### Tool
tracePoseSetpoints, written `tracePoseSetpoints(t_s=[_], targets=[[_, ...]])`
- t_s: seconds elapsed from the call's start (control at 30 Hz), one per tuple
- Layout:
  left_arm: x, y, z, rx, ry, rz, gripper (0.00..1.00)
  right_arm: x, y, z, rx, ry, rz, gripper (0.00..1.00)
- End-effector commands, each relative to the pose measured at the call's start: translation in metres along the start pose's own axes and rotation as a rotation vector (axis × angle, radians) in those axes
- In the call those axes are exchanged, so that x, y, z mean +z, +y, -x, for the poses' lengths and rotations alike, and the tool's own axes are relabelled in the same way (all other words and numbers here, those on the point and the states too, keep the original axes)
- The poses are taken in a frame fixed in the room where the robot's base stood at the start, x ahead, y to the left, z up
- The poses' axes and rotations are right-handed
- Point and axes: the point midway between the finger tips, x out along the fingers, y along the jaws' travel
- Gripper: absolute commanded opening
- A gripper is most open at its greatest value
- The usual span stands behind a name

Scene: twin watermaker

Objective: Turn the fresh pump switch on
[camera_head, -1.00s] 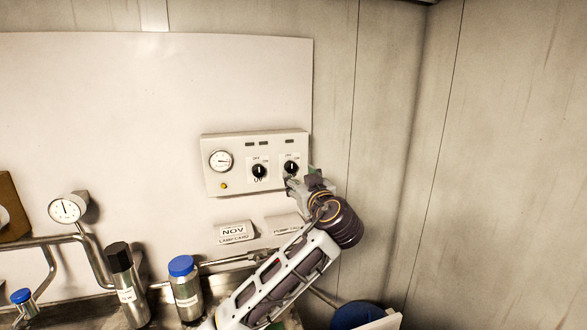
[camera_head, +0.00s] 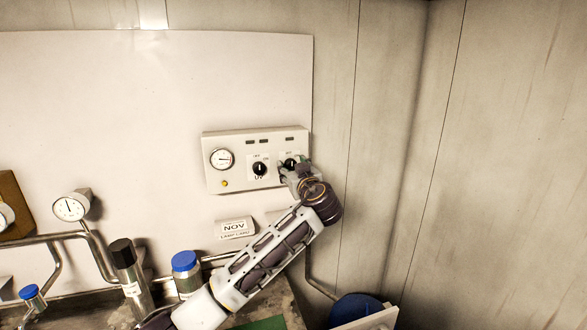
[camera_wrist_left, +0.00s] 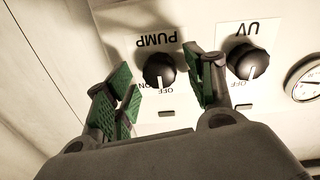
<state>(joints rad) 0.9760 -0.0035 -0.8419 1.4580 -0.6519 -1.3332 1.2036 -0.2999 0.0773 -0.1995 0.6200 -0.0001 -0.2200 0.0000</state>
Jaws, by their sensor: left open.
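The pump switch is a round black knob (camera_wrist_left: 160,71) with a white pointer line, on a pale control panel (camera_head: 215,176). In the wrist view, where the panel appears upside down, the pointer is toward the OFF label. In the head view the knob (camera_head: 290,163) is partly covered by my left gripper (camera_head: 294,171). The left gripper (camera_wrist_left: 159,80) is open, its green-padded fingers on either side of the pump knob. I cannot tell whether they touch it. My right gripper is not in view.
The similar UV knob (camera_wrist_left: 247,62) sits close beside one finger. A gauge (camera_head: 222,159) and a yellow button (camera_head: 225,184) are on the panel's left. The wall right of the panel is clear.

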Motion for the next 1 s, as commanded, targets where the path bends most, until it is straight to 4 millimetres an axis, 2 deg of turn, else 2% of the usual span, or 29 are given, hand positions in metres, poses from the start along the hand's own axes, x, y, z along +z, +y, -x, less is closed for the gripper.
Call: tracePoseSetpoints(t_s=[0.07, 0.43, 1.0], targets=[[0.000, 0.000, 0.000, 0.000, 0.000, 0.000, 0.54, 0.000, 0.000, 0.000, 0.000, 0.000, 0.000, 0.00], [0.000, 0.000, 0.000, 0.000, 0.000, 0.000, 0.07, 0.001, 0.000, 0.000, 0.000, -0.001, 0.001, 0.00], [0.003, 0.000, 0.001, 0.000, -0.005, -0.075, 0.07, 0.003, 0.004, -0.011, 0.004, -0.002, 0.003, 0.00]])
